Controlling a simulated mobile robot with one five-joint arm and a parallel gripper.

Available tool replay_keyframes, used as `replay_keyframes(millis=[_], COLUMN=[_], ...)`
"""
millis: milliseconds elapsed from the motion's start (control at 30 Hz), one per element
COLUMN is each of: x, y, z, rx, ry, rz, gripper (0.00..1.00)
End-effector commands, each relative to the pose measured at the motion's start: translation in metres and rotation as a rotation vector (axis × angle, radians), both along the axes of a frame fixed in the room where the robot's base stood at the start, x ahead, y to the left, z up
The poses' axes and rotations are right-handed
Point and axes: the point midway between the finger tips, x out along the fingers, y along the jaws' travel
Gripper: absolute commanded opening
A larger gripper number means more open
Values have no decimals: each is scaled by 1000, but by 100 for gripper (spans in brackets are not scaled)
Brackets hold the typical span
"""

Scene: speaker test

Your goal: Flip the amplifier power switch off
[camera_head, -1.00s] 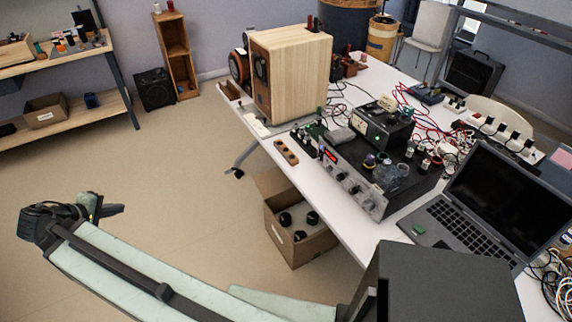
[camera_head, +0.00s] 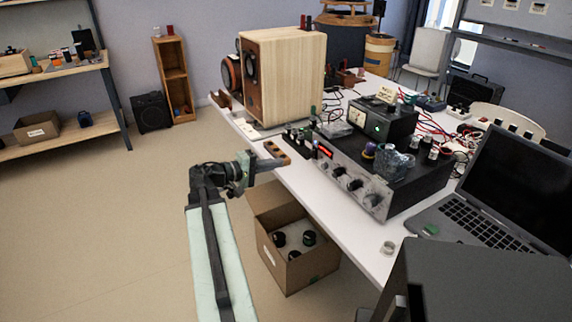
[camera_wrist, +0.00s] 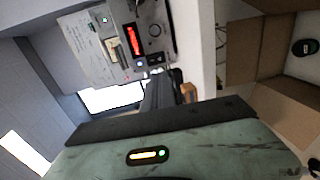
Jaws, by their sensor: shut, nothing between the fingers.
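The amplifier (camera_head: 367,181) is a dark box with a silver front panel, knobs and a red lit display, standing on the white table. In the wrist view its panel (camera_wrist: 92,45) appears turned sideways at the top, with the red display (camera_wrist: 134,40) and small controls beside it. I cannot tell which control is the power switch or its position. My gripper (camera_head: 268,163) is shut and empty, at the table's front edge, left of the amplifier and apart from it. In the wrist view its dark fingers (camera_wrist: 160,88) point up towards the panel.
A wooden block with holes (camera_head: 277,152) lies near my gripper. A meter box (camera_head: 381,120) and jars stand on the amplifier. A wooden speaker (camera_head: 290,78) stands behind left, a laptop (camera_head: 490,215) at right. An open carton (camera_head: 291,270) is on the floor below.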

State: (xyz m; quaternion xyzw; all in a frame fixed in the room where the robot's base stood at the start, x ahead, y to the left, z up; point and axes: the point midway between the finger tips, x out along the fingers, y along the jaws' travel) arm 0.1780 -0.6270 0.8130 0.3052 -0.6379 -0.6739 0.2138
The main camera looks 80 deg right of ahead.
Motion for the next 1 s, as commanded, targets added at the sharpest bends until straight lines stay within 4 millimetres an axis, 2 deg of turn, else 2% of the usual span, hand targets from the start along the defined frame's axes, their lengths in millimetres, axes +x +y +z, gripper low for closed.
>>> replay_keyframes(millis=[300,500,700,1000], x=[-51,-76,-87,-88], y=[-49,-72,-81,-81], z=[-12,-16,-17,-17], rx=[0,0,0,0], ry=[0,0,0,0], rz=[-4,-3,-2,-2], gripper=[0,0,0,0])
